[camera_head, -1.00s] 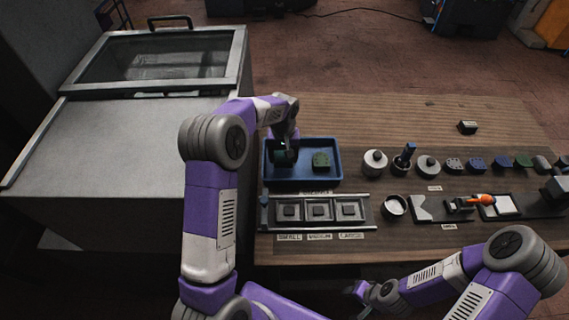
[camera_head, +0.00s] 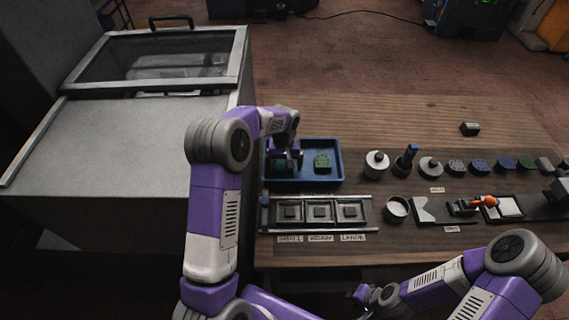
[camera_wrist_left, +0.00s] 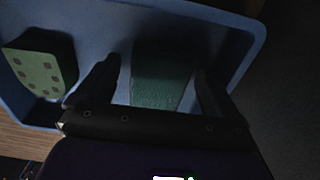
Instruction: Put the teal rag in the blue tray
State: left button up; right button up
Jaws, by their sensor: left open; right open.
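The blue tray (camera_head: 331,145) lies on the table beside the grey cabinet; its wall also shows in the left wrist view (camera_wrist_left: 240,55). The teal rag (camera_wrist_left: 160,88) is inside the tray, between the two spread fingers of my left gripper (camera_wrist_left: 155,70). The fingers stand apart from it on both sides. In the head view my left gripper (camera_head: 287,161) is low over the tray's left half and mostly hides the rag. My right gripper (camera_head: 366,293) is at the table's front edge, empty.
A green block with dark dots (camera_head: 322,163) sits in the tray's right half. A rack of three square pieces (camera_head: 320,211) is in front of the tray. Round pots and several colored blocks line the table to the right.

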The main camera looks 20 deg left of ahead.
pick_arm(q)
jog(key=shift+r, duration=0.3)
notch_tip(320, 180, up, 12)
jog(key=p, duration=0.2)
jog(key=shift+p, duration=0.35)
jog(key=shift+f, duration=0.15)
